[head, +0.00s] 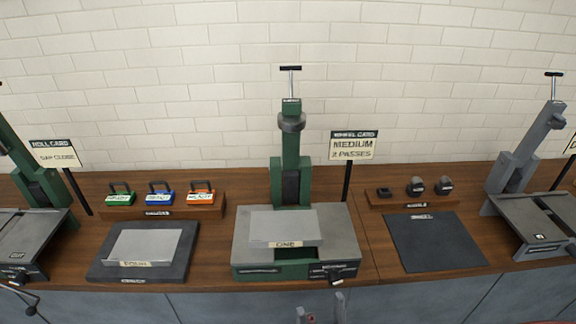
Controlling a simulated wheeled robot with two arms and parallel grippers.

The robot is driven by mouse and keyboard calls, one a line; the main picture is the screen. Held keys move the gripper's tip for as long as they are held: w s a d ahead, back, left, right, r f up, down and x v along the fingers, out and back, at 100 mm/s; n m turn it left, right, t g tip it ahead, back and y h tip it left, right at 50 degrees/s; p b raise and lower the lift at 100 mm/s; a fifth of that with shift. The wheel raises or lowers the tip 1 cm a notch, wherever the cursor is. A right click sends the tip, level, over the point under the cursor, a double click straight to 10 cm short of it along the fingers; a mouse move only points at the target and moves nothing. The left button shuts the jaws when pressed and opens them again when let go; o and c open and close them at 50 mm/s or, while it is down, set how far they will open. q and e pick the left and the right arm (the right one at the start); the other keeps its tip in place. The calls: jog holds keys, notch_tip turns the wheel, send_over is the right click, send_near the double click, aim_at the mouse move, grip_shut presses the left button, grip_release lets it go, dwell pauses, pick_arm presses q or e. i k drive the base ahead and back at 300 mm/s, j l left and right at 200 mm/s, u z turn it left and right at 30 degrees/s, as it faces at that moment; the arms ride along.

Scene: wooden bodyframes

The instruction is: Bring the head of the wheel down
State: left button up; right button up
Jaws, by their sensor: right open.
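A green wheel machine (291,150) stands upright on the bench in the middle of the head view. A dark round part (291,122) sits high on its column, with a black T-handle (290,69) above it. A grey sheet labelled ONE (283,223) lies on the machine's grey bed (338,232). A card on a post (353,147) beside it reads MEDIUM, 2 PASSES. My right gripper (320,306) is at the bottom edge, in front of and apart from the machine, open with nothing seen between its fingers. My left gripper is not in view.
To the left, a rack holds green, blue and orange handled blocks (160,194); a sheet lies on a dark pad (104,262). To the right are small dark pieces on a rack (414,198), an empty dark mat (432,241) and a grey machine (530,150).

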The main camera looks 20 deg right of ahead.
aim_at(290, 120)
jog(key=i+j, duration=0.85)
jog(key=j, duration=0.15)
